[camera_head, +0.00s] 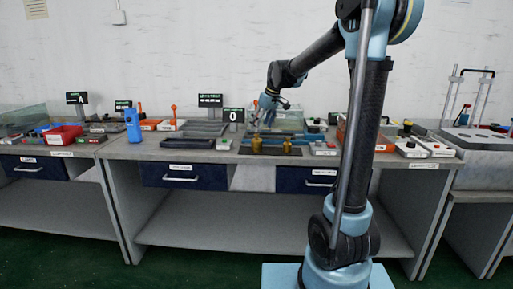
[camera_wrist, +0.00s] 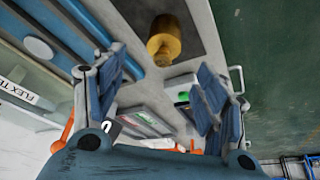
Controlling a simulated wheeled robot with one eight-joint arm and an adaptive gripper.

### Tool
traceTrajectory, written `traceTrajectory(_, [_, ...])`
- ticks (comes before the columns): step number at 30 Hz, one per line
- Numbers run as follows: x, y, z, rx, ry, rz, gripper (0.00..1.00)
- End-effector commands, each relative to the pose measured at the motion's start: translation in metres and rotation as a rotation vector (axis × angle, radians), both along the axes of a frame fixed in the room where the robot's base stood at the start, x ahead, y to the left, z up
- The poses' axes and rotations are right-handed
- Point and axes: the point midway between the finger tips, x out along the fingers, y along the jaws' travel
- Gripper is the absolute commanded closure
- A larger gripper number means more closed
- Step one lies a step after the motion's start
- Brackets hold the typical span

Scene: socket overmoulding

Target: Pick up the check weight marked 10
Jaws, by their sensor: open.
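Two small brass check weights, a left one (camera_head: 257,145) and a right one (camera_head: 287,147), stand on a dark mat (camera_head: 270,151) near the front of the bench. Their markings are too small to read. My gripper (camera_head: 268,112) hangs above and slightly behind them in the head view. In the wrist view one brass weight (camera_wrist: 166,42) shows upper middle, on a dark strip beyond the spread blue fingers. The gripper is open, with nothing between its fingers. The second weight does not show in the wrist view.
A blue upright device (camera_head: 132,125) and dark trays (camera_head: 203,129) are left of the weights. A black sign with a 0 (camera_head: 233,115) stands close to them on the left. A clear box (camera_head: 278,120) is behind. White boxes (camera_head: 411,148) are at the right.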

Motion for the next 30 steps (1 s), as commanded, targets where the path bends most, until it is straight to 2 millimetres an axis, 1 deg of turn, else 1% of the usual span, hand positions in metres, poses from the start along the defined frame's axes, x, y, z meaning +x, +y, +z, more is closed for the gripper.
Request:
traceTrajectory(1, [0.003, 0.003, -0.009, 0.000, 0.000, 0.001, 0.34])
traceTrajectory(3, [0.006, 0.006, -0.020, 0.000, 0.000, 0.001, 0.34])
traceTrajectory(9, [0.013, 0.014, -0.047, 0.000, 0.000, 0.000, 0.34])
traceTrajectory(17, [0.017, 0.018, -0.061, 0.000, 0.000, -0.001, 0.34])
traceTrajectory(24, [0.025, 0.031, -0.088, 0.000, 0.000, 0.001, 0.34])
traceTrajectory(30, [0.029, 0.034, -0.102, 0.000, 0.000, -0.001, 0.34])
